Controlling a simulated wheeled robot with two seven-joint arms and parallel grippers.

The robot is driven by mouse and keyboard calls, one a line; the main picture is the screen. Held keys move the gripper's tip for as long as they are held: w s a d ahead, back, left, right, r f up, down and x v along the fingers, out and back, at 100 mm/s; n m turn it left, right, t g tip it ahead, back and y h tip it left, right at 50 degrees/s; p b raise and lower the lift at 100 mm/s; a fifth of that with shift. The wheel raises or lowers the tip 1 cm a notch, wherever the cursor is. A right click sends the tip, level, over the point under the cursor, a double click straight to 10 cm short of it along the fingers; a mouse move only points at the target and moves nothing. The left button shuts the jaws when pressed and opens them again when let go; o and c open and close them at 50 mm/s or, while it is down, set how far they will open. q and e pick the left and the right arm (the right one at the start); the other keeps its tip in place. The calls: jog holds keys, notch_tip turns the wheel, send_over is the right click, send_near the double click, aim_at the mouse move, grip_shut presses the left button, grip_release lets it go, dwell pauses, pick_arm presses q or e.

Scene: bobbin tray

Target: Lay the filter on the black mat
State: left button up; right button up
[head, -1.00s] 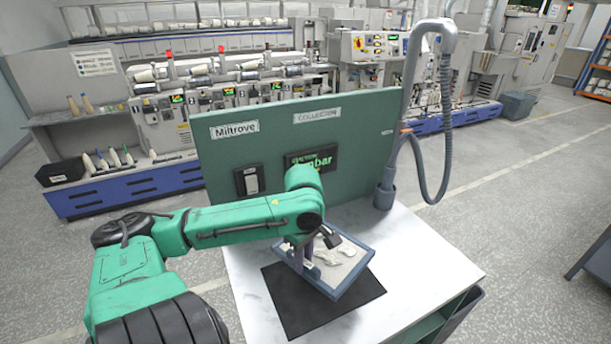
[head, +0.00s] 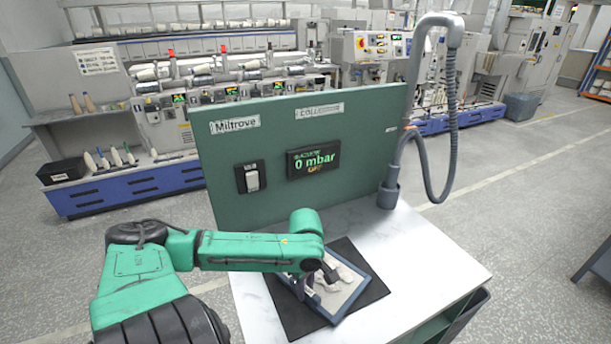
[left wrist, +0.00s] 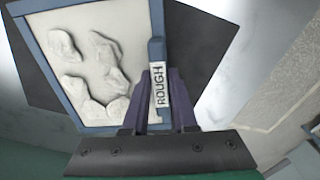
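The filter (head: 353,302) is a blue frame around a pale sheet with several whitish lumps. It is over the black mat (head: 300,320), low and nearly flat; I cannot tell if it touches. My left gripper (head: 310,284) is at the filter's left side. In the left wrist view the purple fingers of my left gripper (left wrist: 161,82) are shut on the filter's blue tab, labelled ROUGH. The filter's frame (left wrist: 34,62) and the mat (left wrist: 212,40) beneath also show there. My right gripper is not in view.
The white bench top (head: 430,262) is clear around the mat. A green panel (head: 220,165) stands behind, with a switch (head: 251,178) and a display (head: 313,160) reading 0 mbar. A grey hose on a post (head: 389,194) stands at the back right.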

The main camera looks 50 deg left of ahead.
pick_arm(q)
jog(key=shift+o, duration=1.2)
notch_tip(320, 180, up, 12)
jog(key=p, duration=0.2)
jog(key=shift+r, duration=0.15)
